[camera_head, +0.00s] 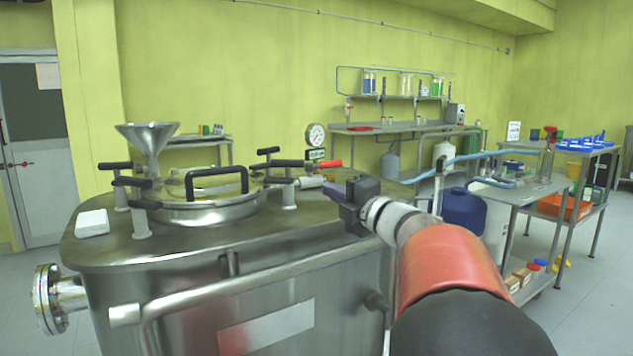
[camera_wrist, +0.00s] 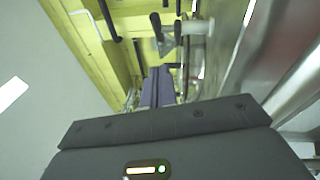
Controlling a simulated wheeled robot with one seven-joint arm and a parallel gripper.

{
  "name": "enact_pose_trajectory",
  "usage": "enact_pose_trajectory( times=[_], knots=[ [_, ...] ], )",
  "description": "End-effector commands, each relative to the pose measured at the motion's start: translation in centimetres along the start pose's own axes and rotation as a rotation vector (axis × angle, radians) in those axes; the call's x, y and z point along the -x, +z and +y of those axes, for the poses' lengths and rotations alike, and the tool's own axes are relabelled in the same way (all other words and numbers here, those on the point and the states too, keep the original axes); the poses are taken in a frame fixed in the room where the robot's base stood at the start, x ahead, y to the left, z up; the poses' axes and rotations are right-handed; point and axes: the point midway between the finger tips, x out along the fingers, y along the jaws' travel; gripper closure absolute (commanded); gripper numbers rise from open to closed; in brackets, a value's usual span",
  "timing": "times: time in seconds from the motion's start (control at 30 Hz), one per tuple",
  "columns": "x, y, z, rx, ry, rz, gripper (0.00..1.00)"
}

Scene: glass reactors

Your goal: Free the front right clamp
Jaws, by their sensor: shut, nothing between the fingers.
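The front right clamp (camera_head: 289,193) stands on the steel vessel's top, right of the round lid (camera_head: 205,205). It has an upright metal post, a black part reaching left over the lid's edge and a pale cylindrical end pointing right. My gripper (camera_head: 333,189) is just right of that pale end, fingers pointing left, with a small gap as far as I can tell. In the wrist view my gripper's purple fingers (camera_wrist: 157,87) are together and hold nothing. Beyond them a grey post with black and pale parts (camera_wrist: 166,42) shows, probably a clamp.
Other clamps with black handles (camera_head: 131,182) stand around the lid. A metal funnel (camera_head: 147,140) rises at the back left. A red-handled part (camera_head: 331,163) and a gauge (camera_head: 316,135) are behind the gripper. A steel rail (camera_head: 235,287) runs along the vessel's front.

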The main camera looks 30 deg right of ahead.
Motion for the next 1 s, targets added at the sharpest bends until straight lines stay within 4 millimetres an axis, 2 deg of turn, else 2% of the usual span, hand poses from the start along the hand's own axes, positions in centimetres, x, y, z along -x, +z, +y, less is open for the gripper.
enact_pose_trajectory(
  times=[0.47,0.5,0.7,1.0],
  knots=[
    [-9.5,-0.1,0.2,-0.006,0.002,0.001,1.00],
    [-10.0,0.4,0.2,-0.006,0.001,-0.002,1.00],
    [-11.7,2.3,0.2,-0.005,0.001,-0.002,1.00],
    [-12.2,2.8,0.1,-0.005,0.001,-0.003,1.00]
  ],
)
